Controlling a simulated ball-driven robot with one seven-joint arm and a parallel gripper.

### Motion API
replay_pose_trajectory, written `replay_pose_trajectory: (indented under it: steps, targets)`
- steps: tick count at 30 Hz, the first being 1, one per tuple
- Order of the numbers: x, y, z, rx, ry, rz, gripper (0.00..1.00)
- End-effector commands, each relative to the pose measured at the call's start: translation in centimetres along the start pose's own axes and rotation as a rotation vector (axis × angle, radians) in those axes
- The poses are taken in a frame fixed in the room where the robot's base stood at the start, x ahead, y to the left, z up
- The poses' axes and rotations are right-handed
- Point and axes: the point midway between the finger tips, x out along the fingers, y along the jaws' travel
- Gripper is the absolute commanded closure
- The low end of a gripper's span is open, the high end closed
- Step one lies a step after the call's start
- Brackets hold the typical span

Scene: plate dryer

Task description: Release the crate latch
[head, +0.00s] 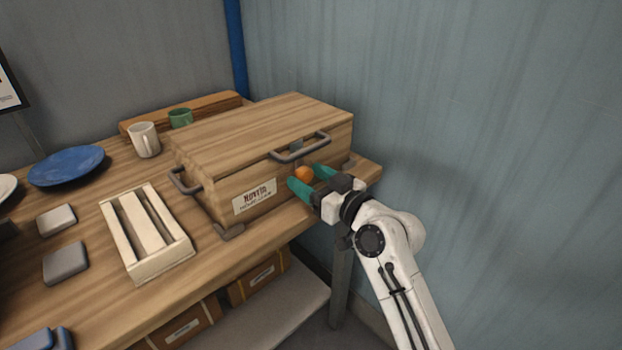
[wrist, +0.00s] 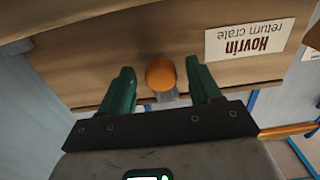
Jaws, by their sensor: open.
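The wooden crate (head: 225,150) stands shut on the workbench, with a label reading "Hovrin return crate" on its front. The latch shows as a round orange knob (head: 304,174) on a grey stem, on the crate's front below the grey lid handle (head: 300,149). My gripper (head: 306,179) is open at the crate's front, its green fingers on either side of the knob. In the wrist view the orange knob (wrist: 161,74) sits between the two fingers, with a gap on each side. Whether the fingertips touch the crate I cannot tell.
A white slatted rack (head: 146,235) stands left of the crate on the workbench (head: 85,297). A white mug (head: 145,139), green mug (head: 180,118) and blue plate (head: 66,166) are farther back. The blue-grey wall (head: 450,120) is close on the right.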

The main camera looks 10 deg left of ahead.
Motion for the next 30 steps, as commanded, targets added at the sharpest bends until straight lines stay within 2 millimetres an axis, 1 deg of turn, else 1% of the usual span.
replay_pose_trajectory:
  steps: [4, 21, 30]
  targets:
    - [-0.01, -0.02, 0.01, 0.0, 0.0, 0.0, 0.37]
    - [-0.04, -0.01, 0.02, 0.0, 0.0, 0.0, 0.92]
    - [-0.02, -0.03, 0.0, 0.035, 0.0, 0.0, 0.93]
